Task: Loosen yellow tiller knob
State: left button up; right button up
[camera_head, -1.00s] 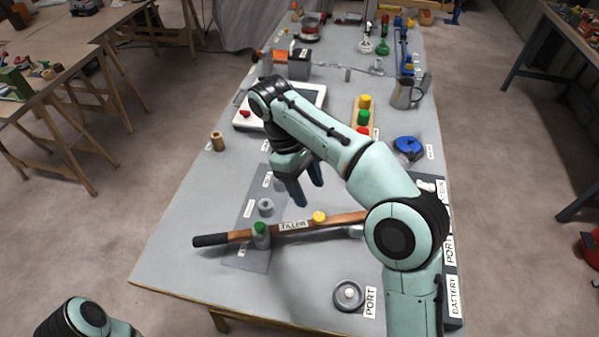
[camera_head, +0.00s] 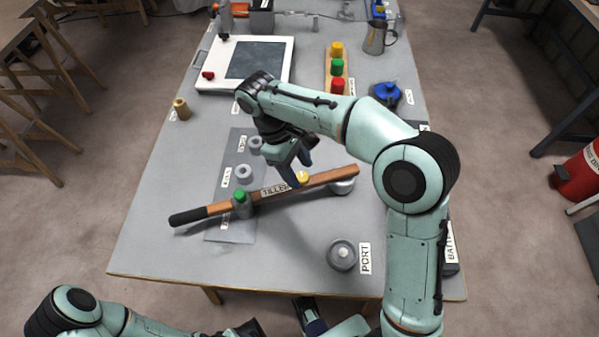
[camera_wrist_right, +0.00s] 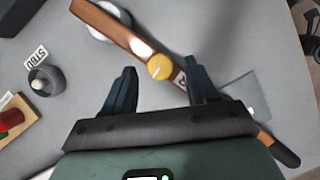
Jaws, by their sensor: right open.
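The yellow tiller knob (camera_head: 302,177) sits on the wooden tiller (camera_head: 330,177), to the right of the TILLER label. In the right wrist view the knob (camera_wrist_right: 160,67) is round with a pale line on top. My right gripper (camera_head: 303,171) is open just above the tiller at the knob. In the wrist view its two dark fingers are either side of the knob, with gaps showing; I cannot tell how far above it they are. My left arm (camera_head: 75,310) is low at the left; its gripper is not clearly shown at the bottom edge.
A green knob (camera_head: 239,196) stands near the tiller's black handle (camera_head: 187,216). A grey round fitting (camera_head: 342,254) lies by the PORT label. A wooden strip (camera_head: 328,80) holds yellow, green and red caps. The table's front left is clear.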

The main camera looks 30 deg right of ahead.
jog(key=shift+s+d+f, duration=0.2)
jog(key=shift+f, duration=0.45)
jog(key=c, duration=1)
jog(key=shift+c, duration=0.2)
